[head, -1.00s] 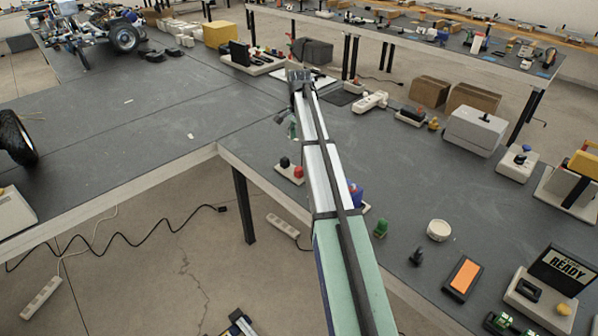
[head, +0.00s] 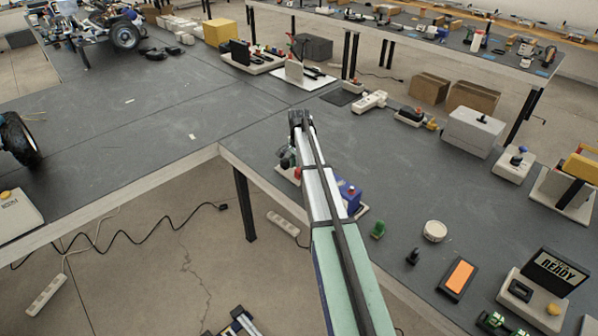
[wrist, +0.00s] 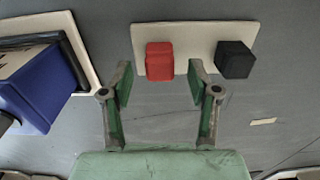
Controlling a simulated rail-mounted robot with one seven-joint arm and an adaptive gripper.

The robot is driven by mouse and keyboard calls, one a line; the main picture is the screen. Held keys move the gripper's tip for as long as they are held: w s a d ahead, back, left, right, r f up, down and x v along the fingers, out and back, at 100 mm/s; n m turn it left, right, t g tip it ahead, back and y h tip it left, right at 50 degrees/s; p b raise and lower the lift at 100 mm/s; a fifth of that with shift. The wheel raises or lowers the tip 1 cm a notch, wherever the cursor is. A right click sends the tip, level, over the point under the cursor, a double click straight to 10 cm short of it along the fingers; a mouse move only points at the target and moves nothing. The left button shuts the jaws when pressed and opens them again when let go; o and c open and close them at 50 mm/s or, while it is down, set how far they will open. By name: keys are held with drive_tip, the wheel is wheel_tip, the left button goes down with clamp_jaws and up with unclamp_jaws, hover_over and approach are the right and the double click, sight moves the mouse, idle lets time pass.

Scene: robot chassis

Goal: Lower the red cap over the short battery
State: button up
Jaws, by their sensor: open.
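The red cap (wrist: 160,61) is a small red block on a cream plate (wrist: 203,35), beside a black block (wrist: 235,60). My gripper (wrist: 160,78) is open and empty, with its green-padded fingers on either side of the red cap's near end in the wrist view. I cannot tell whether the fingers reach down to its height. I cannot make out which thing is the short battery.
A blue box (wrist: 32,95) in a black and cream holder stands left of the plate. It also shows in the head view (head: 349,194), right of my arm. The bench's front edge is close by. Bare grey bench (head: 400,170) lies to the right.

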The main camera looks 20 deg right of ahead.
drive_tip(key=shift+f, duration=1.35)
drive_tip(key=c, duration=0.9)
drive_tip(key=shift+r, duration=0.15)
